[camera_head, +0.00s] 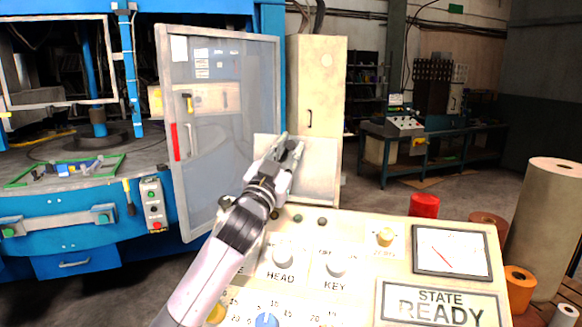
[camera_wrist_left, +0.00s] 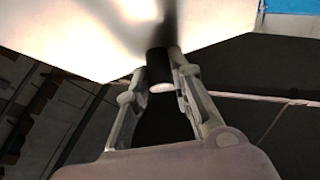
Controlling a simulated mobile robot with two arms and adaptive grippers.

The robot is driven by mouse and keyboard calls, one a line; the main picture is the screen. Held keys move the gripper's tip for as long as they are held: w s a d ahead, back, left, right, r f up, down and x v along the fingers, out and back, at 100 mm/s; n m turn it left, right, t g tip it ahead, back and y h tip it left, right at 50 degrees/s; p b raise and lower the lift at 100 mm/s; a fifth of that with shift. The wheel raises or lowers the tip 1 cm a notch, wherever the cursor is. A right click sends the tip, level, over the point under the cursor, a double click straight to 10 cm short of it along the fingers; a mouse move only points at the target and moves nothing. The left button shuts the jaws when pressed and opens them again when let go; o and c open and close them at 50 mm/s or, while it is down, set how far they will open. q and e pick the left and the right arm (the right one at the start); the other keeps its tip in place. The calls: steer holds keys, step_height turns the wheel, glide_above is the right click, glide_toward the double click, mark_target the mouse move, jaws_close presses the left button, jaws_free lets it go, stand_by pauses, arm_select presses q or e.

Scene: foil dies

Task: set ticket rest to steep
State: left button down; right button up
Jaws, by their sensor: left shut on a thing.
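The ticket rest seems to be the pale flat plate (camera_head: 320,172) standing at the back edge of the control console (camera_head: 370,222). It leans, but its exact angle is hard to tell. My left gripper (camera_head: 290,148) is in front of the plate's upper left part and hides some of it. In the left wrist view the pale plate (camera_wrist_left: 90,35) fills the upper left. There my left gripper (camera_wrist_left: 158,82) is shut on a short black cylindrical knob (camera_wrist_left: 157,66) with a light end, at the plate. My right gripper is in neither view.
A blue press (camera_head: 75,220) with an open clear door (camera_head: 215,150) stands left. A tall beige cabinet (camera_head: 316,85) is behind the plate. Rolls stand at right.

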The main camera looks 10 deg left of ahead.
arm_select(q)
steer(key=shift+s+f+t+b, duration=0.15)
steer(key=shift+s+t+b, duration=0.1)
steer(key=shift+t+b, duration=0.1)
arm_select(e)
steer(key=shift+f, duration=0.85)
arm_select(q)
steer(key=c, duration=1.8)
jaws_free()
steer(key=o, duration=0.4)
steer(key=shift+s, duration=0.2)
steer(key=shift+w, duration=0.1)
steer(key=v, duration=1.2)
